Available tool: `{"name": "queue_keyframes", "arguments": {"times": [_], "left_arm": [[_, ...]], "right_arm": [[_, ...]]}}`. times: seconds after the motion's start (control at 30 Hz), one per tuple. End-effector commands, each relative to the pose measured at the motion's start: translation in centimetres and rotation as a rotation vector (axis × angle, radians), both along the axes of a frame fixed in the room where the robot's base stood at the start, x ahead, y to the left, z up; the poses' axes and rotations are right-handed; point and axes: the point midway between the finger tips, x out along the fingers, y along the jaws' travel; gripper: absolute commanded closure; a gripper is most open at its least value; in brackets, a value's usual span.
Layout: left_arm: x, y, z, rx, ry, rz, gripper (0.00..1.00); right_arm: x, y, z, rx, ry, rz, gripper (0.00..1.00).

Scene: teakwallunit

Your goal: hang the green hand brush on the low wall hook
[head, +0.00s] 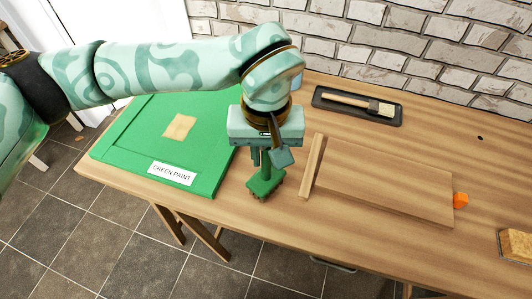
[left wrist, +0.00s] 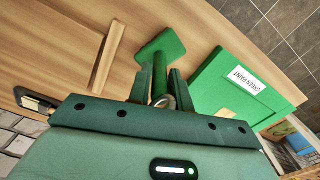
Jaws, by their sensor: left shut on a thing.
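My left gripper (head: 266,158) is shut on the green hand brush (head: 265,183) above the table. The brush points downward, with its green head at the bottom; I cannot tell whether it touches the tabletop. In the left wrist view the gripper (left wrist: 160,88) has its two fingers on either side of the brush's green handle, and the flat green head (left wrist: 161,46) shows beyond the fingertips. The low wall hook is not visible in either view. My right gripper is not in view.
A green panel labelled "GREEN PAINT" (head: 213,165) lies left of the brush. A wooden strip (head: 312,166) and a wide board (head: 390,185) lie to its right. A dark tray (head: 330,106) with a paintbrush is by the brick wall (head: 430,50). An orange object (head: 460,200) is farther right.

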Motion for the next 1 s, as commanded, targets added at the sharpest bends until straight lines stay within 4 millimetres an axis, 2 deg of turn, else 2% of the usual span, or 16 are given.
{"name": "queue_keyframes", "arguments": {"times": [0.37, 0.4, 0.47, 0.5, 0.8, 0.87, 1.0], "left_arm": [[0.0, 0.0, -0.4, -0.001, -0.003, -0.001, 0.99], [0.0, 0.0, -0.5, 0.0, -0.002, -0.001, 0.77], [0.0, 0.0, -0.4, 0.0, -0.002, -0.001, 0.6], [0.0, 0.0, -0.4, 0.0, -0.002, 0.0, 0.58], [0.0, 0.0, 0.0, -0.001, -0.002, 0.0, 0.58], [0.0, 0.0, 0.6, -0.001, -0.005, 0.001, 0.58], [0.1, 0.0, 3.6, 0.0, -0.01, 0.001, 0.58]], "right_arm": [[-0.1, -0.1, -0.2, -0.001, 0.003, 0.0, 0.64], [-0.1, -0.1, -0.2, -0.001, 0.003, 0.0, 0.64], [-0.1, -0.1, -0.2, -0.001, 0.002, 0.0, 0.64], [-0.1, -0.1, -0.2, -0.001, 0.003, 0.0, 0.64], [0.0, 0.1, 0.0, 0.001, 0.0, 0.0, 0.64], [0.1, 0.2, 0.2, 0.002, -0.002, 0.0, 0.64], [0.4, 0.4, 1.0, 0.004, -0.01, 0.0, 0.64]]}}
